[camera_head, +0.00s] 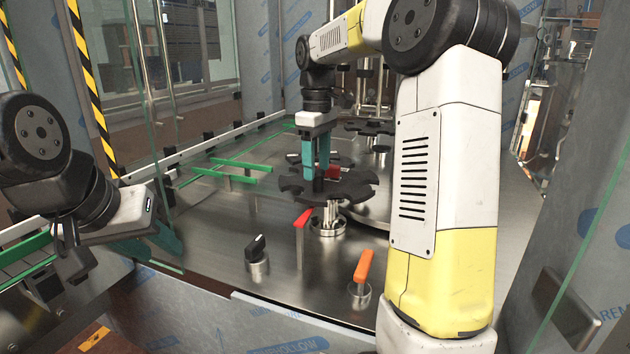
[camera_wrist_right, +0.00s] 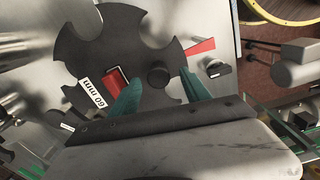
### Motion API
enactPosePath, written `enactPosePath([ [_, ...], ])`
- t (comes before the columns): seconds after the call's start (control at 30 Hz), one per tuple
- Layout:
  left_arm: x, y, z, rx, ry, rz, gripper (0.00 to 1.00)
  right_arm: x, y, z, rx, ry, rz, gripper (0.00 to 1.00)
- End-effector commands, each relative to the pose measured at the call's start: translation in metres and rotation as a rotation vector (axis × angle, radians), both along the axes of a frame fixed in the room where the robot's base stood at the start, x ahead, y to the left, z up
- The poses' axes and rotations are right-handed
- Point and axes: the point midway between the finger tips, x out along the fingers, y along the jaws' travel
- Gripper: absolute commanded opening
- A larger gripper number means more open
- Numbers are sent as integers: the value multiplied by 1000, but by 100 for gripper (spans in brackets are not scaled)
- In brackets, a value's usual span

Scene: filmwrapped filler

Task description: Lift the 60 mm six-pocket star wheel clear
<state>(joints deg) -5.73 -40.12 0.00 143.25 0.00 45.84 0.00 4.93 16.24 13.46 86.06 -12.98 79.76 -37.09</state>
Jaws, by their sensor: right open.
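The dark star wheel (camera_head: 350,188) sits level on a metal post over the steel deck. In the right wrist view the wheel (camera_wrist_right: 115,45) carries a white label (camera_wrist_right: 90,92) reading 60 mm. A black knob (camera_wrist_right: 158,74) stands up from it. My right gripper (camera_head: 316,172) points down over the wheel from behind. Its teal fingers (camera_wrist_right: 160,92) are apart, one on each side of the knob; I cannot tell whether they touch it. My left gripper (camera_head: 160,244) is far off at the left, away from the wheel; its jaw gap is unclear.
Another dark star wheel (camera_head: 370,128) stands behind. A red handle (camera_head: 303,218), a black knob switch (camera_head: 256,247) and an orange lever (camera_head: 363,266) rise from the deck in front. Green guide rails (camera_head: 238,165) lie to the left. Glass panels flank the deck.

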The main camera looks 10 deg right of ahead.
Motion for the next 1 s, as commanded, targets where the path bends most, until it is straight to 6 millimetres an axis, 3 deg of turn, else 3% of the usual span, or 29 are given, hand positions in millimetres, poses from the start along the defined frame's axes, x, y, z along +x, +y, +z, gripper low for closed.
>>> enactPosePath([
  [0.2, 0, 0, 0, 0, 0, 0, 36, 1, -2, -32, 0, 1, -1, 55],
  [0.5, 0, 0, 0, 0, 0, 0, 36, 1, -2, -38, 1, -1, -1, 55],
  [0.57, 0, 0, 0, 0, 0, 0, 36, 1, -2, -38, 1, -1, -1, 47],
  [0.8, 0, 0, 0, 0, 0, 0, 36, 1, -2, -38, 0, -1, -2, 0],
  [1.0, 0, 0, 0, 0, 0, 0, 36, 1, -2, -38, 0, -1, -2, 0],
])
